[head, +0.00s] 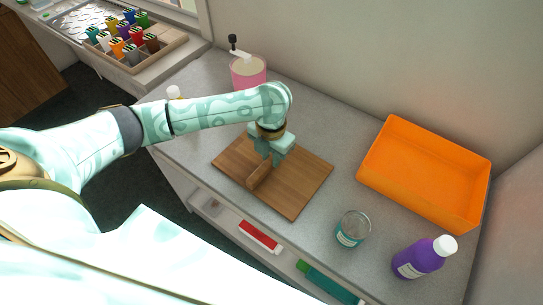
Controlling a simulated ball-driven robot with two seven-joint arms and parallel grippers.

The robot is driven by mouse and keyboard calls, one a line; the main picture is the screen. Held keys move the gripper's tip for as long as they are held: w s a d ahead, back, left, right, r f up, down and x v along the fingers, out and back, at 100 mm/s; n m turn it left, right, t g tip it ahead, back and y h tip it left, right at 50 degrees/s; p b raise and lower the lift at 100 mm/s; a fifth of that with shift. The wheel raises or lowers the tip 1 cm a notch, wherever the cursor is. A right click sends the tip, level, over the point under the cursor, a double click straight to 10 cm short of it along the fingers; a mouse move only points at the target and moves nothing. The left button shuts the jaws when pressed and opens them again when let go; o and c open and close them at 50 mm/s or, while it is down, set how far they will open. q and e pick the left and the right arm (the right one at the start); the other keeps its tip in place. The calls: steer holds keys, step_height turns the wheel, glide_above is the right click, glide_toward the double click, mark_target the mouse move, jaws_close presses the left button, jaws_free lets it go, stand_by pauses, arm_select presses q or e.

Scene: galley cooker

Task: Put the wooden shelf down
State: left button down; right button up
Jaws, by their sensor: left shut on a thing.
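The wooden shelf (302,186) is a flat brown square board with an upright wooden ridge on its face. It lies level at the front middle of the grey counter (325,150). I cannot tell whether its underside touches the counter. My left gripper (264,164) points down over the board and is shut on its upright ridge. The gripper and wrist hide part of the board's far side. My right gripper is not in view.
An orange tray (368,169) stands at the right, by the wall. A glass jar (352,229) and a purple bottle (419,259) stand at the right front. A pink pump bottle (247,72) stands behind. A red box (260,237) and green tube (327,283) lie below the counter's front edge.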

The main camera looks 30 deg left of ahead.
mark_target(271, 159)
arm_select(q)
steer(key=shift+r, duration=0.1)
steer(key=c, duration=1.3)
jaws_free()
steer(key=shift+o, duration=0.2)
step_height(271, 159, up, 12)
steer(key=p, duration=0.4)
